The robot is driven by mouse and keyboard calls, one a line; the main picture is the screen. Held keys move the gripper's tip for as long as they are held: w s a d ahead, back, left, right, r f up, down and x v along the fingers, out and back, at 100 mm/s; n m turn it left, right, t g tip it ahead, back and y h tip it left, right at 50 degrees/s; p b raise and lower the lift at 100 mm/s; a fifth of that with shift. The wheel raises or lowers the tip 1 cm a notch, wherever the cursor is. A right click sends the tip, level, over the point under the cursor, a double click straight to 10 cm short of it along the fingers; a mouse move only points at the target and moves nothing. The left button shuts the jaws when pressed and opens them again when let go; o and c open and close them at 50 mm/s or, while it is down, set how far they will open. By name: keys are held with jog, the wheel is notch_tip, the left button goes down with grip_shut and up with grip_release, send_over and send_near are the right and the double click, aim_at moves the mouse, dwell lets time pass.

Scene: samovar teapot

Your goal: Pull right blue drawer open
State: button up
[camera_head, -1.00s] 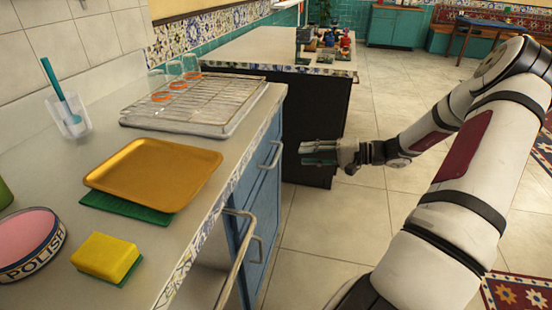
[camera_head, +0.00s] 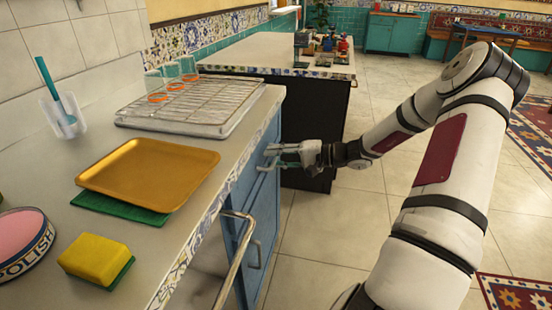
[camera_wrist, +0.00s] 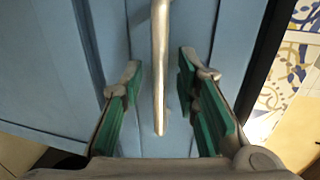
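The blue drawer front (camera_wrist: 145,25) fills much of the wrist view. Its metal handle (camera_wrist: 160,65) runs vertically there, between the two green-padded fingers of my gripper (camera_wrist: 158,85). The gripper is open, with a visible gap on both sides of the handle. In the head view my gripper (camera_head: 275,158) is at the blue cabinet front (camera_head: 264,200), just below the counter edge, and hides most of that handle. The drawer looks shut.
Another handle (camera_head: 256,255) sits lower on the cabinet, and a metal rail (camera_head: 236,268) stands nearer. The counter holds a wire rack (camera_head: 190,100), golden tray (camera_head: 150,170), sponge (camera_head: 92,258) and polish tin (camera_head: 22,245). A dark-sided island (camera_head: 318,130) stands behind my gripper.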

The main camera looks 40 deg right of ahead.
grip_shut()
jog(key=shift+s, duration=0.1)
jog(key=f+p+v, duration=0.2)
jog(key=f+v, duration=0.1)
jog(key=v, duration=1.4)
jog(key=s+d+f+p+v, duration=0.1)
jog(key=f+v, duration=0.3)
jog(key=v, duration=1.4)
jog(key=shift+f+p, duration=0.3)
jog(key=shift+p, duration=0.2)
jog(key=shift+s, duration=0.1)
jog(key=shift+o, duration=1.1)
grip_release()
jog(key=shift+s, duration=0.1)
jog(key=v, duration=1.2)
